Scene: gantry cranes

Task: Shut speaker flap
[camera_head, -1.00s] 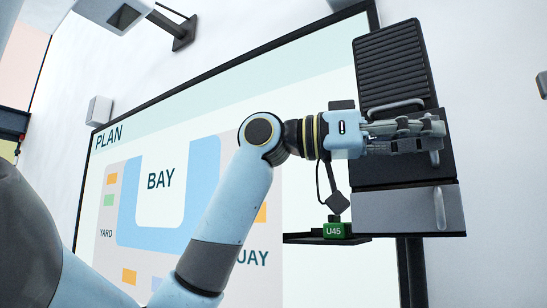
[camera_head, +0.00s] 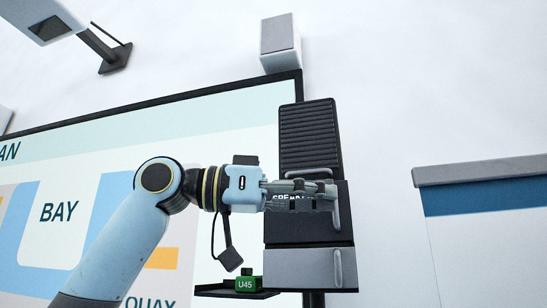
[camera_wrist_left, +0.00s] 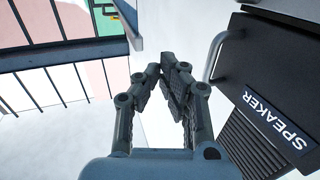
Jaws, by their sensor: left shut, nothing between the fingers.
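The black speaker unit (camera_head: 310,135) hangs on the wall right of centre in the head view, with a ribbed upper part. Below the ribs is a dark panel (camera_head: 285,233) lettered SPEAKER, with a silver handle (camera_head: 337,220). My left gripper (camera_head: 334,197) is shut and empty, crossing in front of the panel and hiding most of the lettering. The wrist view shows its closed fingers (camera_wrist_left: 168,78) left of the handle (camera_wrist_left: 218,55) and the lettered panel (camera_wrist_left: 270,118). I cannot tell how far the flap stands open, or whether the fingers touch it. My right gripper is out of view.
A grey panel (camera_head: 298,268) with its own handle sits below the speaker panel. A small dark shelf (camera_head: 225,291) holds a green U45 block (camera_head: 247,284). A plan board (camera_head: 110,150) fills the left. A blue-banded cabinet (camera_head: 485,230) stands at right.

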